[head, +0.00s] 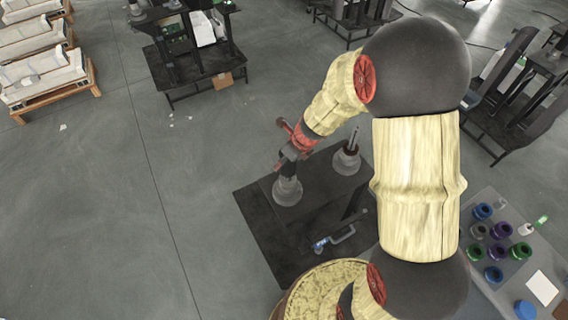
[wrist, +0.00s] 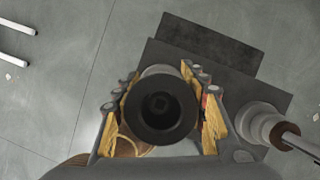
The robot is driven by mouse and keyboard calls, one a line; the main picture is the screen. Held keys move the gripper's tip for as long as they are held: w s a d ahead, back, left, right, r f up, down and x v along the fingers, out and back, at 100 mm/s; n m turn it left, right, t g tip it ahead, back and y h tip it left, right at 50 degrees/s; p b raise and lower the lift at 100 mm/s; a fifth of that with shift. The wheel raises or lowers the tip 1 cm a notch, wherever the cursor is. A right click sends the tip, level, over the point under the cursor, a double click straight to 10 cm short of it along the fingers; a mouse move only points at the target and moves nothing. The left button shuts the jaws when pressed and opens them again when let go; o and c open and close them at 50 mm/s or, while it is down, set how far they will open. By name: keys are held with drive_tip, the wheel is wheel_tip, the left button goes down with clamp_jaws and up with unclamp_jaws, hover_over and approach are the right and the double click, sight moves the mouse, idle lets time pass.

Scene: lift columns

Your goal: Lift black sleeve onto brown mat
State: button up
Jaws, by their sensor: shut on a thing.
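My gripper (head: 289,163) reaches down over the left grey column base (head: 287,191) on a dark table. It is shut on the black sleeve (wrist: 160,108), a dark round tube seen end-on between the fingers in the wrist view. In the head view the sleeve is small and mostly merges with the dark fingers just above the column base. I cannot tell whether it still touches the base.
A second grey column (head: 347,160) with a thin upright rod stands close to the right on the same table (head: 318,180). A blue-handled part (head: 333,239) lies in front. A grey table (head: 508,275) with several coloured round parts is at right. Open floor lies left.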

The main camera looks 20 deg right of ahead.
wheel_tip(320, 180, up, 13)
drive_tip(key=p, duration=0.3)
drive_tip(key=shift+r+p, duration=0.65)
drive_tip(key=shift+p, duration=0.45)
idle(0.7)
wheel_tip(320, 180, up, 14)
drive_tip(key=p, duration=1.1)
drive_tip(key=shift+r+p, duration=0.15)
drive_tip(key=shift+p, duration=0.2)
idle(1.5)
drive_tip(key=shift+w, duration=0.1)
